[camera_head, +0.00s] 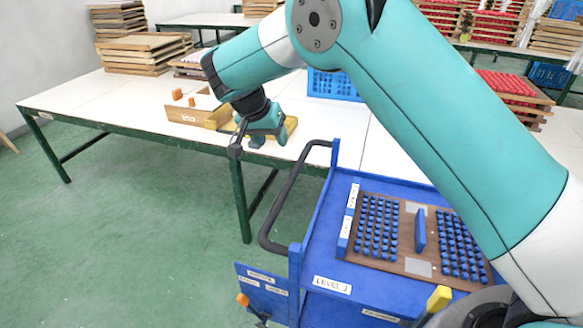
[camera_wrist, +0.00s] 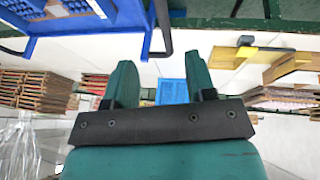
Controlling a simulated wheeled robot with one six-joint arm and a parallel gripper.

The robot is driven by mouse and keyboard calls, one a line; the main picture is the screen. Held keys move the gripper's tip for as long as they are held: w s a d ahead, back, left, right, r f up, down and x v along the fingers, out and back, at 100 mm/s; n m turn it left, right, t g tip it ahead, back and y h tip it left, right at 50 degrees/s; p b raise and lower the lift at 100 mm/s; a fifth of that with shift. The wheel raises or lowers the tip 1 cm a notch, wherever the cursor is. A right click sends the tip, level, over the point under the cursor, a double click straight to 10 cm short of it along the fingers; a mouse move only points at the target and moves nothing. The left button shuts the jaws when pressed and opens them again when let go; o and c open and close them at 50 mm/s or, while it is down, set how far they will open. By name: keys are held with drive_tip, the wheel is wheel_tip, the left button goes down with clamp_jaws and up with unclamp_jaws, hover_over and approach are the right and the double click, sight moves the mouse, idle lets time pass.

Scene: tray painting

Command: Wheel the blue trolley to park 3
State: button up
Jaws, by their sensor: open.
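The trolley (camera_wrist: 78,38) shows upper left there, upside down. No sign for park 3 is readable.
The long white table (camera_head: 100,93) carries a wooden box (camera_head: 190,115) with orange pieces, a yellow item, stacked wooden trays (camera_head: 143,55) and a blue crate (camera_head: 333,86). More trays with red pieces (camera_head: 507,88) stand right. The green floor (camera_head: 130,230) at lower left is clear.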

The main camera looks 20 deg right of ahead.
sight(292, 174)
drive_tip(key=p+x, duration=0.5)
drive_tip(key=x, duration=1.2)
clamp_jaws()
